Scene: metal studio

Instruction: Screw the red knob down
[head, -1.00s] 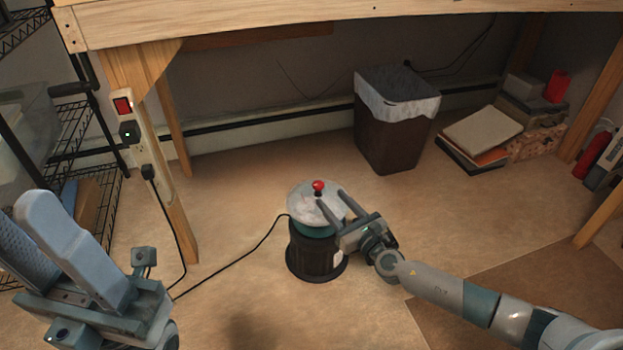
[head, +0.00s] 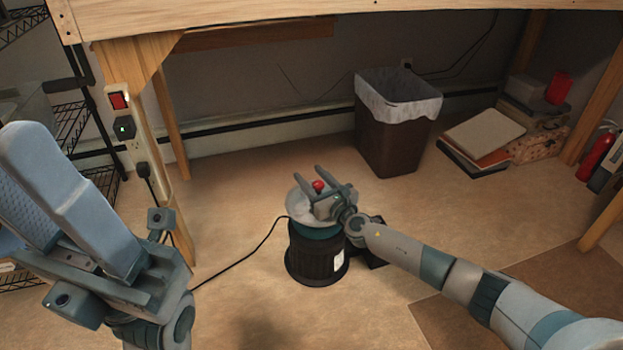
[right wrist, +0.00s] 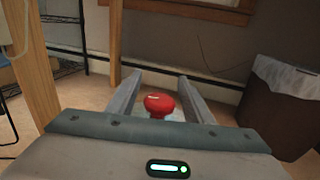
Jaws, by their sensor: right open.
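The red knob (head: 319,186) sits on top of a dark ribbed canister (head: 318,255) with a pale round lid (head: 298,207), on the floor. My right gripper (head: 308,170) is open at lid height, with one finger on either side of the knob. In the right wrist view the knob (right wrist: 159,104) stands between the two fingers, with a gap on each side. The knob's stem is mostly hidden there. My left gripper (head: 60,200) is large at the left edge, far from the canister; its jaw opening is unclear.
A wooden bench leg with a power strip (head: 122,125) stands at the left, and a black cord (head: 240,262) runs to the canister. A lined waste bin (head: 390,140) stands behind, with books (head: 483,138) to its right. The floor around the canister is mostly clear.

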